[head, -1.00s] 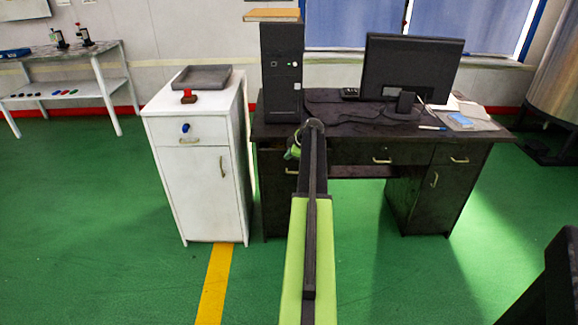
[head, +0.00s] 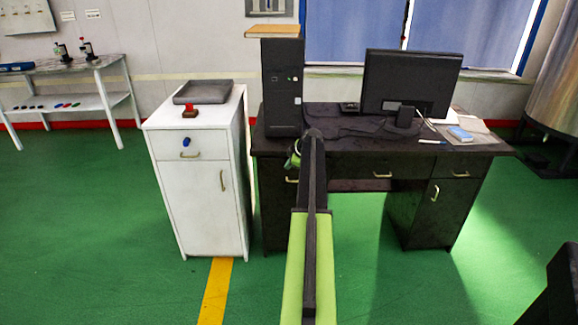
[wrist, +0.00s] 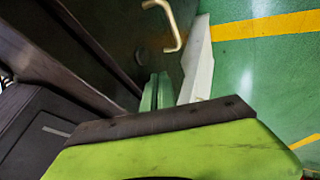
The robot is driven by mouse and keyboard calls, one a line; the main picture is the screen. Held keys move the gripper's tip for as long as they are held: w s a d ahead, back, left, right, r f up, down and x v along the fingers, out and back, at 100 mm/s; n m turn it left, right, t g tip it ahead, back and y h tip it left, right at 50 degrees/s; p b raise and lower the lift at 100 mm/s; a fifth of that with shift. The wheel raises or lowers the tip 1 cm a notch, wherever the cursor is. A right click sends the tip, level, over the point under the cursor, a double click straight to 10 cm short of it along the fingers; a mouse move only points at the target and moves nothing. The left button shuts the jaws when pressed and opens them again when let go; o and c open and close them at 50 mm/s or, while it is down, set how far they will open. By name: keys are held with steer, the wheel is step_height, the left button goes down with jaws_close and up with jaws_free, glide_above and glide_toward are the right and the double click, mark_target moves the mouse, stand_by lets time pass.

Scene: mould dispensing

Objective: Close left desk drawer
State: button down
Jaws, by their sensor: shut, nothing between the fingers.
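The black desk (head: 472,147) has a left drawer whose brass handle (head: 291,180) shows just left of my arm. My arm hides much of the drawer front, and I cannot tell how far the drawer stands out. My gripper (head: 293,156) is a small green shape at the desk's left front, below the black computer tower. In the wrist view my gripper (wrist: 156,92) is shut and empty, its green fingers together close to a dark desk surface. A brass handle (wrist: 170,25) shows beyond the fingertips, apart from them.
A white cabinet (head: 203,200) stands left of the desk, with a grey tray (head: 203,92) and a red stamp-like object on top. The computer tower (head: 282,90) and monitor (head: 412,80) stand on the desk. Green floor in front is clear, with a yellow line (head: 215,290).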

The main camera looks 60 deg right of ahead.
steer(key=s+a+f+p+v, duration=0.1)
steer(key=a+p+v, duration=0.2)
steer(key=p+v, duration=0.7)
steer(key=s+d+r+n+g+h+b, duration=0.35)
steer(key=s+d+r+h+b, duration=0.35)
steer(key=s+d+h, duration=0.45)
steer(key=a+f+n+t+h+b, duration=0.2)
steer(key=a+f+n+t+b, duration=0.2)
steer(key=a+n+t+b, duration=0.55)
step_height(320, 180, down, 12)
steer(key=w+a+n+g+b, duration=0.1)
steer(key=a+n+g+b, duration=0.35)
steer(key=b, duration=0.95)
steer(key=w+d+n+t, duration=0.2)
steer(key=w+d, duration=0.6)
steer(key=d, duration=0.5)
steer(key=shift+r+y, duration=0.35)
steer(key=shift+y, duration=0.1)
